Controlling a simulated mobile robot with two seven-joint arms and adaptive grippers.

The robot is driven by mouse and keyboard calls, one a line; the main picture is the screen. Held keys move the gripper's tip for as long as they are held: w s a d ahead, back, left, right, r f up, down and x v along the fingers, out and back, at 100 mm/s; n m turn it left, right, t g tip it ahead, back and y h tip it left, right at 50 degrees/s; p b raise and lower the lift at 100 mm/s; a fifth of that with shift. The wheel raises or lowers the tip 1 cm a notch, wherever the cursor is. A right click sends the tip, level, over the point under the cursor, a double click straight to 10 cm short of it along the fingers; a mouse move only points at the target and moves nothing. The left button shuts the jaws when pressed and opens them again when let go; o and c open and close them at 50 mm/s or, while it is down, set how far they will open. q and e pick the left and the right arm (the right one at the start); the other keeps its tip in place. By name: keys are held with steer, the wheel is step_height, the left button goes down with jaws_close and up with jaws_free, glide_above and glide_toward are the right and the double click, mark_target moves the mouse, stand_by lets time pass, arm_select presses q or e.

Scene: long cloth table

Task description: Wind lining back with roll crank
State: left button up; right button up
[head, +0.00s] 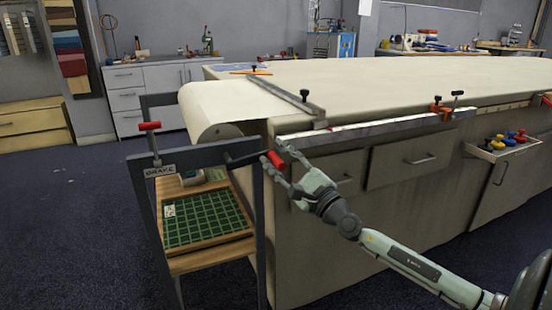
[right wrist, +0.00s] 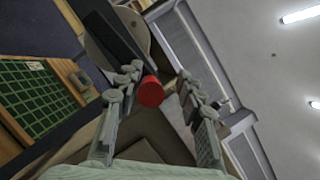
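The cream lining roll (head: 212,112) hangs at the near left end of the long table, with its sheet running onto the top. Its roll crank has a dark arm (head: 243,158) and a red handle (head: 275,160). In the right wrist view the red handle (right wrist: 151,92) lies between the fingertips, nearer the left finger, with a gap to the right finger. My right gripper (head: 274,156) is open around the handle; it also shows in the right wrist view (right wrist: 157,72). Whether a finger touches the handle is unclear. My left gripper is out of view.
A brake lever with a red knob (head: 150,126) and a BRAKE label (head: 160,171) stands on the dark frame (head: 208,152). A green gridded board (head: 207,218) lies on the wooden shelf below. A metal bar (head: 375,126) runs along the table edge. An open drawer (head: 503,148) holds coloured items.

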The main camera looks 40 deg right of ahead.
steer(key=shift+a+f, duration=0.1)
steer(key=shift+a, duration=0.15)
